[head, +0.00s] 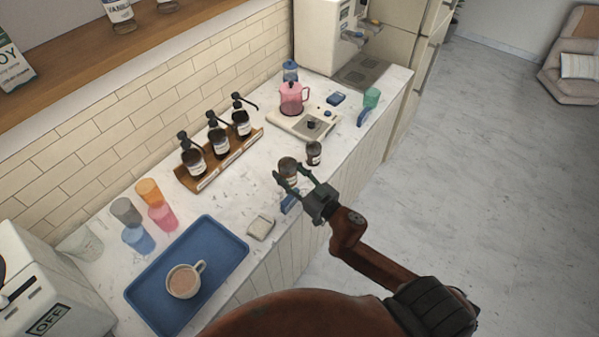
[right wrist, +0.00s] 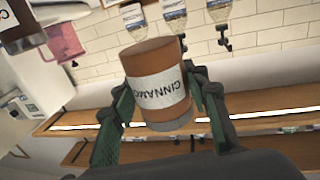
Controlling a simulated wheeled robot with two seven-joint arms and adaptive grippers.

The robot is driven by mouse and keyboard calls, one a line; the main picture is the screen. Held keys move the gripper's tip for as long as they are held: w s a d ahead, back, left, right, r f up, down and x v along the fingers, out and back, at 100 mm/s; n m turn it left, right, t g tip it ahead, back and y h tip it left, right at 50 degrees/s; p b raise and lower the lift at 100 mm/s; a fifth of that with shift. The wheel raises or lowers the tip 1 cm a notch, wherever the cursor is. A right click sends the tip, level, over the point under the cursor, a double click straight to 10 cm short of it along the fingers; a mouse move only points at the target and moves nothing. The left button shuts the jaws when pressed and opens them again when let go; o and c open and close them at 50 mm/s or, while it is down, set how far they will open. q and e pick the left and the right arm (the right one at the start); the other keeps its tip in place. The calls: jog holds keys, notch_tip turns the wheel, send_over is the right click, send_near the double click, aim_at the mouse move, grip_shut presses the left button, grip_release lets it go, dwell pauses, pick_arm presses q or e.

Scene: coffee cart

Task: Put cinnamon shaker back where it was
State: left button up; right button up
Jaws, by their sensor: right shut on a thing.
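The cinnamon shaker (head: 288,169) is a small brown jar with a white label, held between the fingers of my right gripper (head: 293,178) near the counter's front edge. In the right wrist view the cinnamon shaker (right wrist: 157,86) fills the middle. Its lettering and the room both appear inverted there, so it is roughly upright. My right gripper's fingers (right wrist: 166,104) are closed on its two sides. I cannot tell whether its base touches the counter. A second dark shaker (head: 313,154) stands just behind and right of it. My left gripper is not in view.
A wooden rack (head: 240,152) of pump bottles stands behind to the left. A scale with a pink pitcher (head: 291,98) is farther back. A blue item (head: 290,204) and beige pad (head: 261,227) lie near the front edge. A blue tray (head: 228,257) holds a cup (head: 184,283).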

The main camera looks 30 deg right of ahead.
jog(key=w+d+f+b, duration=0.1)
jog(key=w+d+f, duration=0.1)
jog(key=d+f, duration=0.1)
jog(key=w+d+f+b, duration=0.1)
jog(key=w+d+f, duration=0.1)
jog(key=w, duration=0.1)
jog(key=w+d+f+b, duration=0.1)
jog(key=w+d+f, duration=0.1)
jog(key=d+f, duration=0.1)
jog(key=shift+w+d+f, duration=0.25)
jog(key=shift+d+f, duration=0.05)
jog(key=shift+f, duration=0.05)
jog(key=shift+w+d+f, duration=0.15)
jog(key=shift+f, duration=0.2)
notch_tip(320, 180, down, 3)
jog(key=shift+r+b, duration=0.1)
jog(key=shift+b, duration=0.55)
jog(key=o, duration=1.2)
jog(key=shift+o, duration=0.2)
